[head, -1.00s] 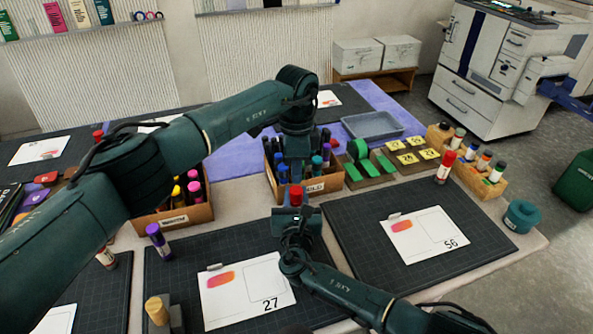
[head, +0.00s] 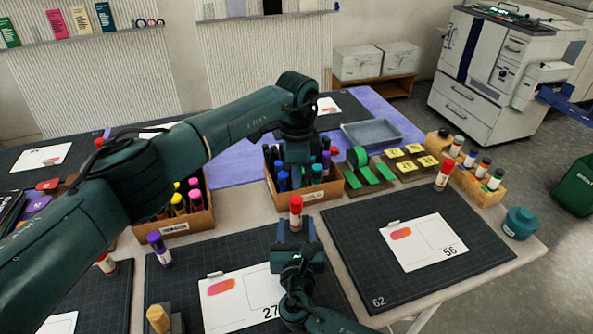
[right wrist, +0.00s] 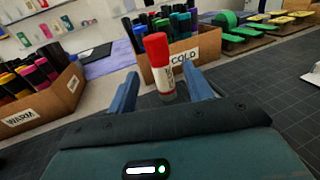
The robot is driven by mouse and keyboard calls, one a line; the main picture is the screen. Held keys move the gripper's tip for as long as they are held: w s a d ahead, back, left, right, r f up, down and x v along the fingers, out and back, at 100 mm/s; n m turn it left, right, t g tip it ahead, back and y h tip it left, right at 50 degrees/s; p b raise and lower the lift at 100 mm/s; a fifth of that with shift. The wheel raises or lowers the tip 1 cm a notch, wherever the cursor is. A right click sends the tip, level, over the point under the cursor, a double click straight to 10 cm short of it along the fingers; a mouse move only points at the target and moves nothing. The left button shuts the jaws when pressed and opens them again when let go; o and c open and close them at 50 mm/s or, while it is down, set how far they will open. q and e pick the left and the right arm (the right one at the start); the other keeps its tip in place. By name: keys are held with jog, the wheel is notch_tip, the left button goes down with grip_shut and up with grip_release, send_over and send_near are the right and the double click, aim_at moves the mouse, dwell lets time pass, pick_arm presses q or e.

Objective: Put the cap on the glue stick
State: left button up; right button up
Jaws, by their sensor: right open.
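A glue stick with a red top and white body (head: 296,208) stands upright on the table in front of the COLD box. In the right wrist view the same glue stick (right wrist: 163,78) stands between or just beyond the tips of my open right gripper (right wrist: 162,86); I cannot tell which. The right gripper (head: 296,238) is low, on the near side of the stick. Another red-topped stick (head: 443,175) stands on the right mat's far edge. My left gripper (head: 297,172) points down at the COLD box; its fingertips are hidden. No loose cap is clearly visible.
The COLD box (head: 313,196) and WARM box (head: 178,226) hold several markers. A purple-topped stick (head: 160,248) stands left of my right gripper. Cards lie on dark mats (head: 350,232). A wooden holder (head: 482,190) and teal jar (head: 519,223) are at right.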

jog(key=s, duration=0.5)
jog(key=shift+s, duration=0.35)
pick_arm(q)
jog(key=shift+f, duration=0.15)
pick_arm(e)
jog(key=shift+f, duration=0.1)
